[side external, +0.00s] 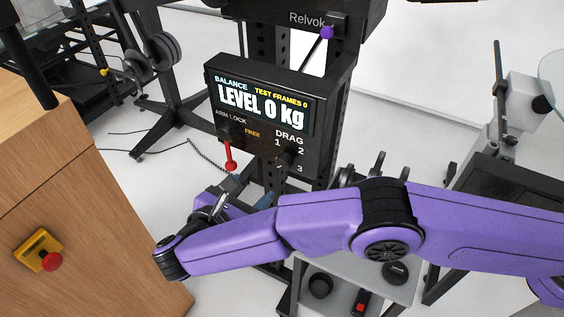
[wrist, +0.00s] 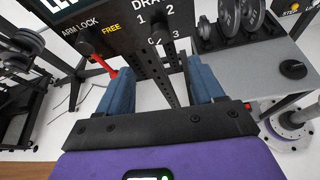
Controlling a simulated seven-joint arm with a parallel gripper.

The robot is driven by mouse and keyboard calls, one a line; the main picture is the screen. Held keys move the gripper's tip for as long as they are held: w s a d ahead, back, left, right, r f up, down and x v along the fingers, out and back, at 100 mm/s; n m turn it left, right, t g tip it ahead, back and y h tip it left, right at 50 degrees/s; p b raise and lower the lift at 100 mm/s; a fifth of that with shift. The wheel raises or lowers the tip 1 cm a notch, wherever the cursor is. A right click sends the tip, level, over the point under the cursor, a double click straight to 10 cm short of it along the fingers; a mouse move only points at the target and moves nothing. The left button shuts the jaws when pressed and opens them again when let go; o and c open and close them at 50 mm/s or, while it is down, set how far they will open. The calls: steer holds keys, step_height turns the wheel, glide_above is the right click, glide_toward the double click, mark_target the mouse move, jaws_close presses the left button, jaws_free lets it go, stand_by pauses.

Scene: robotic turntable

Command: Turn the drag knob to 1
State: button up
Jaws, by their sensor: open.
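The drag knob (side external: 288,156) is a small black knob on the dark control panel (side external: 318,118), among the white numbers 1, 2 and 3 under the word DRAG. Which number it points at is too small to tell. The drag knob also shows in the wrist view (wrist: 154,42), near the upper middle, beyond the gap between my fingers. My gripper (wrist: 160,66) is open and empty, with a blue finger on each side, apart from the knob. In the side view my purple arm partly hides the gripper, which is low in front of the panel.
The red arm lock lever (side external: 229,155) hangs left of the knob, beside the word FREE. The display (side external: 262,107) reads LEVEL 0 kg. A grey shelf (wrist: 262,78) with black weight discs stands right of my fingers. A wooden cabinet (side external: 70,170) stands at the left.

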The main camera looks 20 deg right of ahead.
mark_target(282, 163)
steer(key=x, duration=1.6)
steer(key=shift+s+f, duration=0.1)
steer(key=shift+f, duration=0.05)
steer(key=shift+c, duration=0.3)
steer(key=c, duration=1)
